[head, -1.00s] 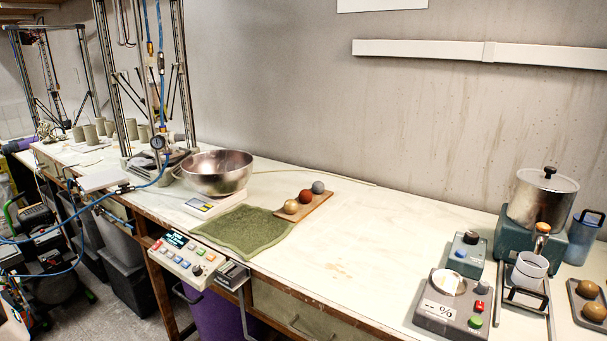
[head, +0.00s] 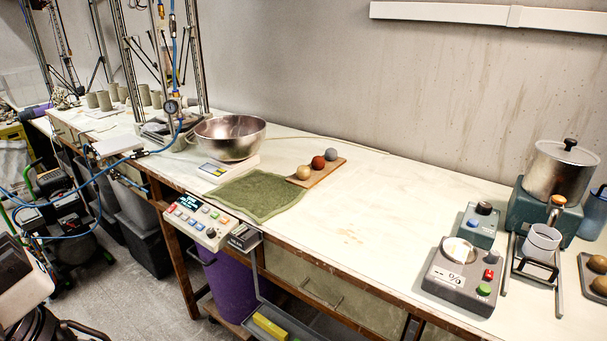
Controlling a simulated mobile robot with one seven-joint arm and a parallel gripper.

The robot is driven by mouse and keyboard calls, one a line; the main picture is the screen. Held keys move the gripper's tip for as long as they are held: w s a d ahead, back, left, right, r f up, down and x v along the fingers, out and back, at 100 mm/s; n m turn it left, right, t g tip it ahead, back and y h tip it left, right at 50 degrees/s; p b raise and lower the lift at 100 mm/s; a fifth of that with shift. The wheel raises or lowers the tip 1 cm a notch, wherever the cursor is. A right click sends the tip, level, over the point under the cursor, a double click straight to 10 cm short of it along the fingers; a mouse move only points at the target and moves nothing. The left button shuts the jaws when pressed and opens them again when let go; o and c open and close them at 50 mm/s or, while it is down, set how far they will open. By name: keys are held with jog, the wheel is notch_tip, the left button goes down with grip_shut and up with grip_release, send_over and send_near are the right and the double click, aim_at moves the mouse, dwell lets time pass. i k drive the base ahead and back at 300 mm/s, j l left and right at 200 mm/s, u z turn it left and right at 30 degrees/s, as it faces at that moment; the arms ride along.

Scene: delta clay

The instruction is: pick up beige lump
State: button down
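The beige lump (head: 304,172) is a small round ball at the near left end of a wooden board (head: 327,173) on the long white bench. A red-brown lump (head: 318,162) sits beside it, and a grey lump (head: 331,154) is at the board's far end. The three are in a row. The board lies at the right edge of a green cloth (head: 252,194). My gripper is not in view.
A steel bowl (head: 230,138) stands on a scale (head: 215,168) left of the board. A control panel (head: 200,221) juts from the bench's front edge. A grey device (head: 464,277), a pot (head: 560,171) and a white cup (head: 541,242) stand at right. The bench middle is clear.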

aim_at(302, 173)
jog(key=i+j+u, duration=0.1)
jog(key=i+j, duration=1)
jog(key=i+l, duration=0.15)
jog(key=i, duration=0.3)
